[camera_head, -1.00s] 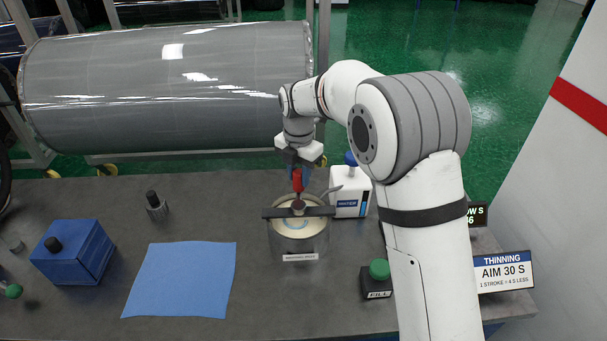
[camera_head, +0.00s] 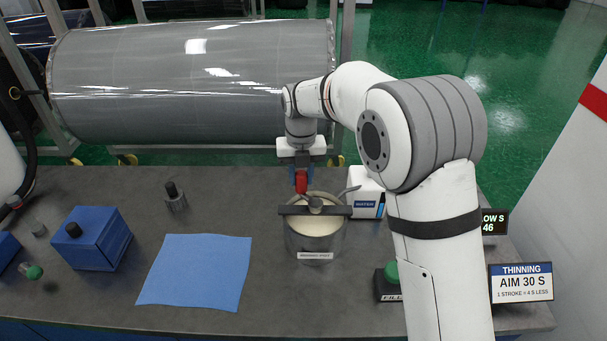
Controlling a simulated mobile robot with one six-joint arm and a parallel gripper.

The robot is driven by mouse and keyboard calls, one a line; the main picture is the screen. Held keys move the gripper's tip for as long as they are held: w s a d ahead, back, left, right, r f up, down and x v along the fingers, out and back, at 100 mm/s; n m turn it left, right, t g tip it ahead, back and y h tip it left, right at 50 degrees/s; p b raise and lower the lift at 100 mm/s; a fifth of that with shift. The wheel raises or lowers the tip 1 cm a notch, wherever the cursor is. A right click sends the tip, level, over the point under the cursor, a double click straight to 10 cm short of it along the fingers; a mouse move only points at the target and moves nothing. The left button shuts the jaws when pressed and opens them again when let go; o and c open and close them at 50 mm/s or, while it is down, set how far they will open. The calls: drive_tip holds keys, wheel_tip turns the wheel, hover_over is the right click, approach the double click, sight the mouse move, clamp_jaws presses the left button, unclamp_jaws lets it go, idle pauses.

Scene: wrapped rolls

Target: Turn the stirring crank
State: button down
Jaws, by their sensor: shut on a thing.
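A metal pot (camera_head: 315,244) of pale liquid stands on the grey bench, with a label on its front. A dark bar (camera_head: 336,211) spans its top and carries the stirring crank's hub (camera_head: 315,205). The crank's red handle (camera_head: 301,182) stands upright at the back left of the hub. My gripper (camera_head: 302,172) points down from above and is shut on the red handle. The jaws hide the handle's top, and the crank arm between handle and hub is hard to make out.
A white WATER jug (camera_head: 364,202) stands close behind right of the pot. A green FILL button (camera_head: 391,272) and a THINNING sign (camera_head: 520,283) are right. A large wrapped roll (camera_head: 190,85) is behind.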

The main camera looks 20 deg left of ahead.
drive_tip(key=shift+s+n, duration=0.15)
drive_tip(key=shift+n, duration=0.15)
idle(0.4)
drive_tip(key=c, duration=1.1)
unclamp_jaws()
drive_tip(key=shift+r+b, duration=0.45)
drive_tip(key=shift+r, duration=3.45)
